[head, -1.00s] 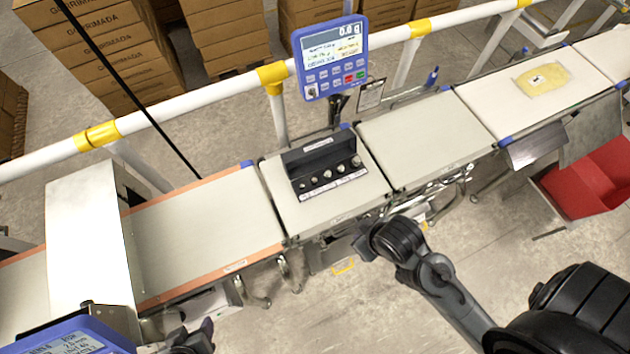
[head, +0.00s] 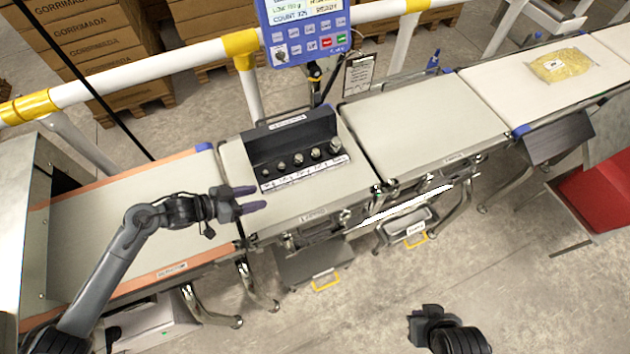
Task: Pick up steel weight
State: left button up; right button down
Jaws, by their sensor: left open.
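Several steel weights (head: 316,154) stand in a row on the front ledge of a black weight case (head: 290,137), with the largest at the right end. Which weight the task means cannot be told. The case sits on the weighing belt section (head: 335,188). My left gripper (head: 254,199) is open and empty, its fingers pointing right, a little left of and in front of the case. It is apart from the weights. My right gripper (head: 418,325) is low at the bottom right, over the floor and away from the belt. Its fingers are not clear.
A blue display panel (head: 305,25) stands behind the case, with a clipboard (head: 358,75) beside it. A white rail with yellow joints runs along the back. A yellow bag (head: 562,64) lies on the far right belt. A red bin (head: 605,205) stands at right. The middle belt (head: 425,125) is clear.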

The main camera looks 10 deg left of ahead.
pick_arm(q)
jog(key=t+b, duration=0.1)
jog(key=b, duration=0.2)
send_near(279, 166)
jog(key=s, duration=0.2)
jog(key=shift+s+a+r+m+y, duration=0.2)
jog(key=shift+s+m+y, duration=0.1)
jog(key=shift+s+m, duration=0.1)
jog(key=shift+w+r, duration=0.15)
jog(key=shift+w, duration=0.2)
jog(key=x, duration=0.3)
jog(key=b+x, duration=0.1)
jog(key=x, duration=0.1)
jog(key=shift+w+d+r, duration=0.2)
jog(key=shift+r, duration=0.05)
jog(key=x, duration=0.2)
jog(key=b+x, duration=0.1)
jog(key=x, duration=0.1)
jog(key=shift+w+r, duration=0.2)
jog(key=shift+w, duration=0.2)
jog(key=shift+w+d+f, duration=0.3)
pick_arm(e)
notch_tip(279, 166, down, 7)
jog(key=shift+s, duration=0.1)
pick_arm(q)
grip_shut()
